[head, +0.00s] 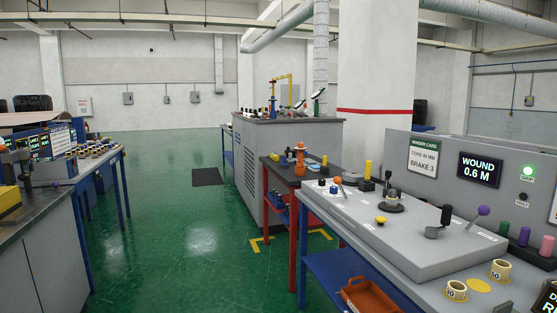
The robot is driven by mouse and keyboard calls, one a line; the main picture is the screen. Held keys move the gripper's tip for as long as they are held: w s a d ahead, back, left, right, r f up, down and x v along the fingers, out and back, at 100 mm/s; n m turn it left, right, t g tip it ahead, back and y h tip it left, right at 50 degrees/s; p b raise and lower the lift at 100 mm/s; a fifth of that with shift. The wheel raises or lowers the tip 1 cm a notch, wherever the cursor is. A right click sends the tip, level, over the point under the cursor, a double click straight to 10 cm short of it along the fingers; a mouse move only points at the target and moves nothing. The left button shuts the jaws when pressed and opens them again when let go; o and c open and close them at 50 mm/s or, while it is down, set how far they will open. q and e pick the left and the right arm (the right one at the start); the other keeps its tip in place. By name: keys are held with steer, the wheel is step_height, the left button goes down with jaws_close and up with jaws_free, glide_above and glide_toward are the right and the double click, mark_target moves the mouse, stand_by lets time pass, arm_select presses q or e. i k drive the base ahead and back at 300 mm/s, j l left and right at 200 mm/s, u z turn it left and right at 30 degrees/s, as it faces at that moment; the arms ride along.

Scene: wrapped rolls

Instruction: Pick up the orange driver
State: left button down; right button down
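An upright orange tool-like item (300,161) stands on the dark-topped table with red legs (283,173), near the middle of the head view. It looks like the orange driver, but it is too small to tell its exact shape. Neither of my grippers shows in the head view, and nothing is seen touching the orange item.
A grey control console (400,235) with levers and knobs fills the right front. An orange bin (370,296) sits on the blue shelf below it. Grey benches stand at left. Green floor (185,225) is open between them; a dark mat (206,177) lies further back.

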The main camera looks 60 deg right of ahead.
mark_target(301, 165)
steer(key=z, duration=1.95)
steer(key=i+j+u, duration=0.35)
steer(key=i, duration=0.35)
steer(key=i+u, duration=0.35)
steer(key=i, duration=1.6)
steer(key=i+z, duration=0.2)
steer(key=i, duration=0.35)
steer(key=i+j+z, duration=0.2)
steer(key=i, duration=0.35)
steer(key=i+j+z, duration=0.2)
steer(key=i+z, duration=0.15)
steer(key=i+j+z, duration=0.35)
steer(key=i+l, duration=0.05)
